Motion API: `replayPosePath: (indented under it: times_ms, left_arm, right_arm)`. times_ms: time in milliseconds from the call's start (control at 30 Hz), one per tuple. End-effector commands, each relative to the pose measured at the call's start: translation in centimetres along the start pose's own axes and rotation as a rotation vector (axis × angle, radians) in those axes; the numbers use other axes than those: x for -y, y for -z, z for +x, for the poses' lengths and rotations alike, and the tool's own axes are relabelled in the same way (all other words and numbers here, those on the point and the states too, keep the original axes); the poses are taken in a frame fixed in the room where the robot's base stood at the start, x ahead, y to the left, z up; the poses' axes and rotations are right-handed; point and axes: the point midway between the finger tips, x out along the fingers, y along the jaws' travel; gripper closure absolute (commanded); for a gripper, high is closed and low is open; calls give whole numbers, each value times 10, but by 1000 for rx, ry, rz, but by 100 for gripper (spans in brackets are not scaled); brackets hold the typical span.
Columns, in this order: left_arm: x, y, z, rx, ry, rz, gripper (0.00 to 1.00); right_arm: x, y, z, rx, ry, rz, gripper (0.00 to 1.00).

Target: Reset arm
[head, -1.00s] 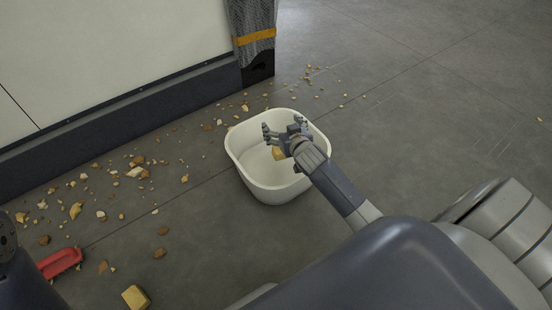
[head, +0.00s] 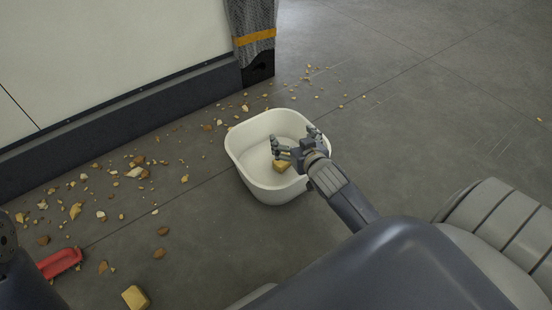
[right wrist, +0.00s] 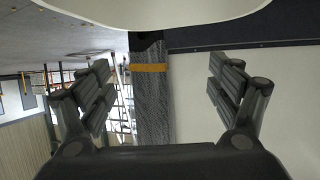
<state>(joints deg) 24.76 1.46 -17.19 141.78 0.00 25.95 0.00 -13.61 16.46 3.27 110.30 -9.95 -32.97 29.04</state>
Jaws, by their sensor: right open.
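My right gripper (head: 295,146) is open and empty, over the right part of a white bin (head: 250,178) on the floor. In the right wrist view the two fingers of the right gripper (right wrist: 163,90) stand wide apart with nothing between them. The pale bin rim (right wrist: 160,12) crosses the top of that view. A yellowish block (head: 282,166) lies inside the bin, just below the right gripper. My left gripper is not in view; only a dark part of what looks like my left arm shows at the lower left edge.
A red-handled object (head: 59,263) lies at the lower left, partly hidden. Another yellowish block (head: 136,297) lies at the bottom edge. Brown and tan crumbs (head: 135,171) are scattered along the white wall panel (head: 110,50). A patterned post (head: 253,50) stands behind the bin.

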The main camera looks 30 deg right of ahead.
Motion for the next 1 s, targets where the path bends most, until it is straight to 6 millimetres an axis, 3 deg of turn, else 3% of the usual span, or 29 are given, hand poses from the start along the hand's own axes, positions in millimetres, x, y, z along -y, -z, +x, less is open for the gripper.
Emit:
replayPosePath:
  times_ms: [233, 767, 867, 967, 1000]
  left_arm:
    - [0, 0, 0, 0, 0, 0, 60]
    - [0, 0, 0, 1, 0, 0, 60]
    - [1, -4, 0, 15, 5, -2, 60]
    - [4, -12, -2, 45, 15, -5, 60]
    - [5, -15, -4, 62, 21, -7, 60]
  right_arm:
    - [0, 0, -24, 0, 1, -1, 16]
    - [2, 2, -26, -4, 4, -1, 16]
    - [14, 17, -31, -42, 38, -4, 16]
    - [44, 53, -46, -140, 119, -14, 16]
    - [60, 73, -55, -198, 162, -18, 16]
